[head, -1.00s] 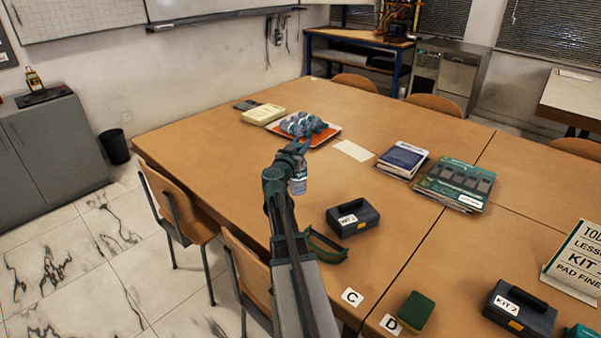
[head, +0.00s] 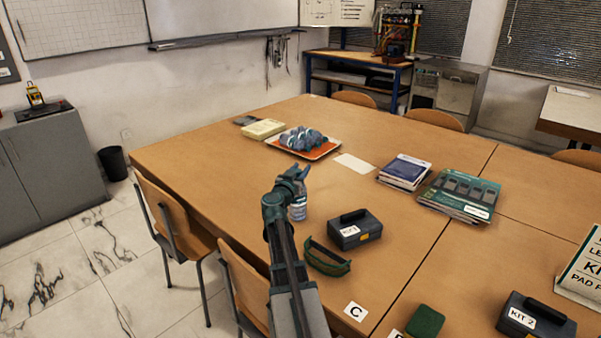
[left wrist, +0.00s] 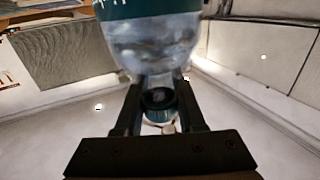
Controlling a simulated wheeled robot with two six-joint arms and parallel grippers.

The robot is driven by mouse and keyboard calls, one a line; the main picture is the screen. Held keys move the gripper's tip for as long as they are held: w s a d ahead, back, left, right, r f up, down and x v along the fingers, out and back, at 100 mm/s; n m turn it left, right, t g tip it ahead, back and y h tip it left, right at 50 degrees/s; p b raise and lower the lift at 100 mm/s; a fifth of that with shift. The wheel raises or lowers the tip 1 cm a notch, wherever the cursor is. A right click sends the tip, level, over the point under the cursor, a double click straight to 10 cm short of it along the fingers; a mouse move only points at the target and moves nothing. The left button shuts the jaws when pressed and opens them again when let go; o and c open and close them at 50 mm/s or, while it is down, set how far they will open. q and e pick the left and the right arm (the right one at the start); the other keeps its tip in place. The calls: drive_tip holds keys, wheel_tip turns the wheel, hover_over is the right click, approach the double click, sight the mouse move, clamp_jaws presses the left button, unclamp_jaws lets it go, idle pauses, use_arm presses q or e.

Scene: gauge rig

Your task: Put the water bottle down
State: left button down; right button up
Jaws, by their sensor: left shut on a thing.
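The water bottle (head: 298,210) is a clear bottle with a teal label, seen below my left gripper (head: 298,176) over the left part of the wooden table. In the left wrist view the clear body and label of the bottle (left wrist: 152,40) fill the top. Its neck and cap lie between the two fingers of my left gripper (left wrist: 160,82), which is shut on it. In the head view the gripper and wrist hide the bottle's top, and it looks about upright. I cannot tell whether its base touches the table (head: 225,180). My right gripper is out of view.
A dark KIT 1 case (head: 355,230) stands right of the bottle, with a green strap-like item (head: 327,262) nearer me. An orange tray with blue-grey items (head: 303,142) lies behind. Books (head: 403,172) lie to the right. Bare tabletop surrounds the bottle.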

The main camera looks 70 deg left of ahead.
use_arm(q)
drive_tip(key=shift+f, duration=0.1)
drive_tip(key=c, duration=1)
unclamp_jaws()
drive_tip(key=shift+f, duration=0.1)
drive_tip(key=o, duration=0.5)
drive_tip(key=shift+r, duration=0.25)
drive_tip(key=v, duration=1.2)
